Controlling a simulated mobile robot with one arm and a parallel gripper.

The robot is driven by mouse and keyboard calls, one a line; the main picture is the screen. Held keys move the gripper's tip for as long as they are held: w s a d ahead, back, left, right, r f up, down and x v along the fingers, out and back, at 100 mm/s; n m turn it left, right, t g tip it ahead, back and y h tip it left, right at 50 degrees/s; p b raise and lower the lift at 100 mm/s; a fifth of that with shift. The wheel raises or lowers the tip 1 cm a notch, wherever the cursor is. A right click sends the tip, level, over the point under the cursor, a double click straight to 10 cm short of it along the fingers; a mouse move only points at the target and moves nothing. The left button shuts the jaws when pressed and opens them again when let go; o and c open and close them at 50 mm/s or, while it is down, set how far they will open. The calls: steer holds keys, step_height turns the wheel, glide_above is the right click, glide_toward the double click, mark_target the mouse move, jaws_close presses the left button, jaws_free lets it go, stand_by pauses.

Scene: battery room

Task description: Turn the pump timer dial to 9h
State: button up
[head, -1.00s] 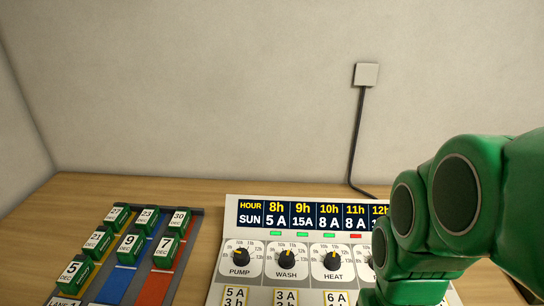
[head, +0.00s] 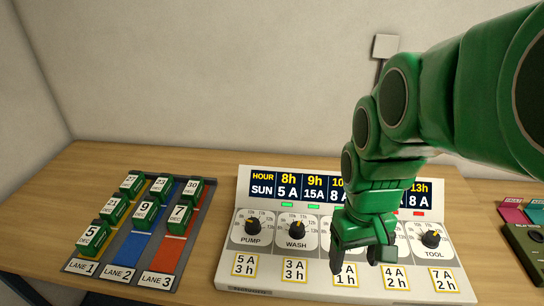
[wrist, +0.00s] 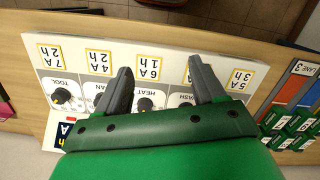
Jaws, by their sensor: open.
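The pump timer dial (head: 253,226), a black knob with a small orange mark near its top, is at the left end of the white panel (head: 232,275) in the head view. Its mark points roughly upward; the exact hour is too small to read. My gripper (head: 358,258) is open and empty in front of the panel's middle, right of the pump dial and apart from it. It hides the heat dial there. In the wrist view my gripper (wrist: 158,64) spreads over the heat dial (wrist: 145,104); the pump dial is not visible there.
The wash dial (head: 297,229) is beside the pump dial, and the tool dial (head: 431,239) is at the panel's right. A display (head: 290,187) stands behind, partly covered by my arm. A lane tray with several green batteries (head: 143,214) lies left. Coloured items (head: 515,213) lie far right.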

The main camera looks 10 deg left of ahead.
steer(key=w+a+f+n, duration=0.3)
steer(key=w+a+n, duration=0.2)
steer(key=w+a, duration=0.55)
steer(key=n+t, duration=0.2)
steer(key=n, duration=0.2)
glide_above(252, 222)
step_height(252, 222, down, 5)
steer(key=shift+s+r, duration=0.15)
steer(key=shift+a+f, duration=0.15)
steer(key=shift+f, duration=3.85)
steer(key=c, duration=1.1)
